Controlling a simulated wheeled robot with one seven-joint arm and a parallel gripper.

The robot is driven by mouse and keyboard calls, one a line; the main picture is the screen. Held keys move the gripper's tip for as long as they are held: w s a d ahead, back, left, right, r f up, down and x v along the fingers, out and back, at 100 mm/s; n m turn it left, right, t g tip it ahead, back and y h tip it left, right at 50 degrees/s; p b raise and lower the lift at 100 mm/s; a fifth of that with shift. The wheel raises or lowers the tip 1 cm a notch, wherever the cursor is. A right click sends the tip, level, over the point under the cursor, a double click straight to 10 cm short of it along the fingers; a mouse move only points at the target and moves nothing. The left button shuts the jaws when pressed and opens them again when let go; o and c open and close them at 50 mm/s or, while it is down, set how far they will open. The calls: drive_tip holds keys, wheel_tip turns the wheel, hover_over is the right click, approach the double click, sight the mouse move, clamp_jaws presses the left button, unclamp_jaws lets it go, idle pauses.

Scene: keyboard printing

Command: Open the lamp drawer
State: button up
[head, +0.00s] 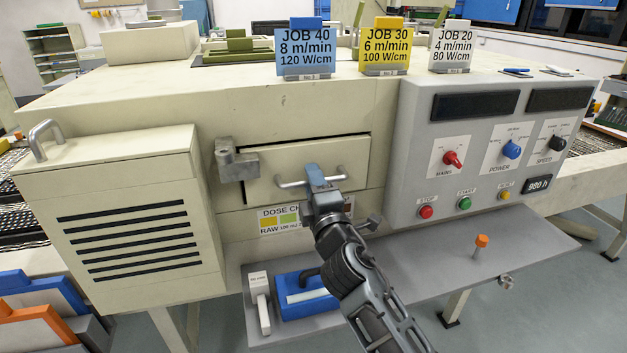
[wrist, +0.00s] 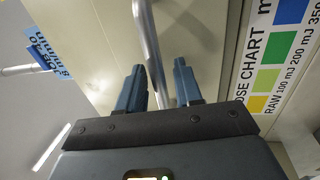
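The lamp drawer (head: 268,188) is a cream front panel in the middle of the cream machine, with dark gaps along its top and left edges. I cannot tell if it is slightly out. Its bar handle (head: 290,184) is metal and also shows in the wrist view (wrist: 148,35). My gripper (head: 316,174) is at the handle; in the wrist view my gripper (wrist: 160,85) has its two blue-grey fingers apart, one on each side of the bar. I see gaps beside the bar; the middle of the handle is hidden in the head view.
A grey metal latch (head: 232,160) sits at the drawer's left edge. A vented box (head: 125,225) juts out at left, a control panel (head: 425,150) stands at right. A grey shelf (head: 410,255) below bears a blue tool (head: 300,297) and an orange-topped knob (head: 481,241).

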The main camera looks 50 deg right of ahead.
drive_tip(key=shift+c, duration=0.4)
clamp_jaws()
